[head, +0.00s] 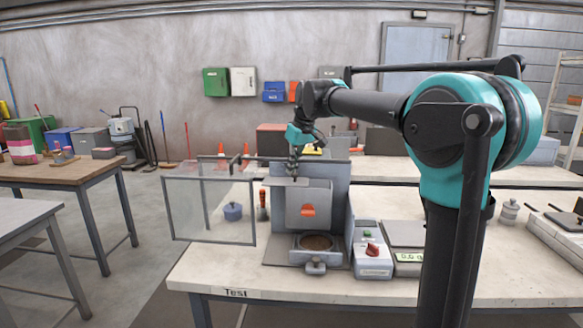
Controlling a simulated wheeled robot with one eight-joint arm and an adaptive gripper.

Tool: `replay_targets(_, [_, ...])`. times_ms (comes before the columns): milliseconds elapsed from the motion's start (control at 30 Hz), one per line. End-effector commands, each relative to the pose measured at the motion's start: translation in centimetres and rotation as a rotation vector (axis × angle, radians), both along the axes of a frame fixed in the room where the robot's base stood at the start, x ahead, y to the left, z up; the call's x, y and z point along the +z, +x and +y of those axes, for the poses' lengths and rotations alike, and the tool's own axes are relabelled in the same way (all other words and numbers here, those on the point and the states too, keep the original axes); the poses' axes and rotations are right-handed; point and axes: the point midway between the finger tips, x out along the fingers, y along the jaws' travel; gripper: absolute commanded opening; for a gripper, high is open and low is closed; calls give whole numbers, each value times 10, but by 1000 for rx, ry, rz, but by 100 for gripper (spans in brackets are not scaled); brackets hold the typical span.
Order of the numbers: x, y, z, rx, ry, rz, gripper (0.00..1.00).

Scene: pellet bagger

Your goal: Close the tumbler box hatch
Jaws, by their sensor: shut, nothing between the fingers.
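The tumbler box (338,190) is a grey unit on the white-topped table, with an orange piece (308,211) on its front plate and a round dish (316,243) at its base. A clear, grey-framed panel (180,212), which looks like the hatch, stands out to the left of the unit, apparently swung open. My gripper (293,167) is shut and empty at the top left of the unit, right of the panel. I cannot tell whether it touches the unit or a bar there. The hinge is not clearly visible.
A control box with a red knob (372,250) and a scale with a green display (409,257) stand right of the unit. A blue-grey pot (233,211) and an orange-handled tool (262,204) stand behind or beside the panel. The table's front left is clear.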

Motion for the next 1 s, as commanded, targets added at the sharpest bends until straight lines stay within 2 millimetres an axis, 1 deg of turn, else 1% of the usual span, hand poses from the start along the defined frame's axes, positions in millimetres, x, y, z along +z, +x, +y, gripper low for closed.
replay_targets(67, [0, 0, -12, -3, 0, 0, 0])
replay_targets(200, [0, -1, -45, -7, -1, 0, 0])
replay_targets(300, [0, -2, -64, -5, 0, 0, 0])
replay_targets(400, [0, -3, -76, -4, 0, 0, 0])
replay_targets(533, [0, -3, -81, 0, 0, 0, 0])
replay_targets(867, [1, -3, -81, 0, -1, 1, 0])
replay_targets(1000, [12, -4, -80, 0, -1, 1, 0])
